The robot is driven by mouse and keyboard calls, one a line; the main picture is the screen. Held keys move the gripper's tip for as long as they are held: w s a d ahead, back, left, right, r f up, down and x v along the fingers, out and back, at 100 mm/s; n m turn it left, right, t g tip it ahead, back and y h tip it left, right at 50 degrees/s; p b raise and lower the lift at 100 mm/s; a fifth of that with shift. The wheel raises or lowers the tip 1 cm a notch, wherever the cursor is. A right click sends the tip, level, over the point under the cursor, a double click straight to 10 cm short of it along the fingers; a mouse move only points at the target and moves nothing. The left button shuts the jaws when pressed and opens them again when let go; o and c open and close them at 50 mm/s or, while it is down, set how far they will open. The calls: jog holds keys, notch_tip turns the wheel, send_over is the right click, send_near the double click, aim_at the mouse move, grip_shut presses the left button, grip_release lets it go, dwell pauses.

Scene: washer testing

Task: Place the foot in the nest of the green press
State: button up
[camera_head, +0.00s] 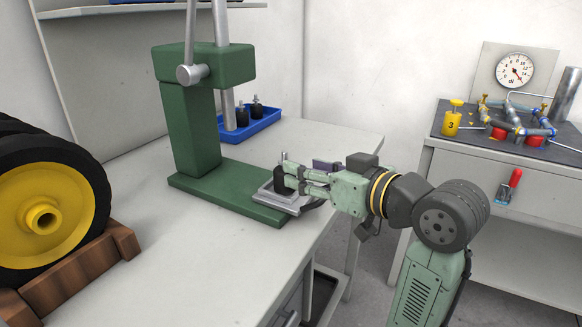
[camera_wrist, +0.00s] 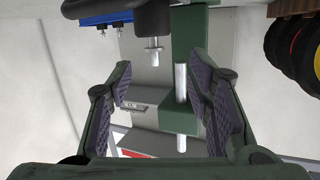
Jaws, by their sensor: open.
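The green press (camera_head: 192,125) stands on the table, with a grey plate as its nest (camera_head: 268,197) at the front of its base. A black foot (camera_head: 284,180) with an upright metal stud is at this nest. Its exact seating is partly hidden by my fingers. In the wrist view, which is upside down, the foot (camera_wrist: 153,18) is at the top middle, its stud pointing down the picture. My gripper (camera_head: 298,180) is open beside the foot, coming from the right. In the wrist view its fingers (camera_wrist: 162,72) are spread with a clear gap between them.
A blue tray (camera_head: 262,122) with black feet (camera_head: 257,108) stands behind the press. Wheels (camera_head: 45,205) in a wooden rack (camera_head: 85,262) stand at the left. A separate bench (camera_head: 490,165) with a gauge (camera_head: 515,70) is at the right. The front tabletop is clear.

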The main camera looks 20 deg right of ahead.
jog(key=v, duration=0.3)
jog(key=shift+s+d, duration=0.1)
jog(key=shift+s, duration=0.2)
jog(key=shift+c, duration=0.6)
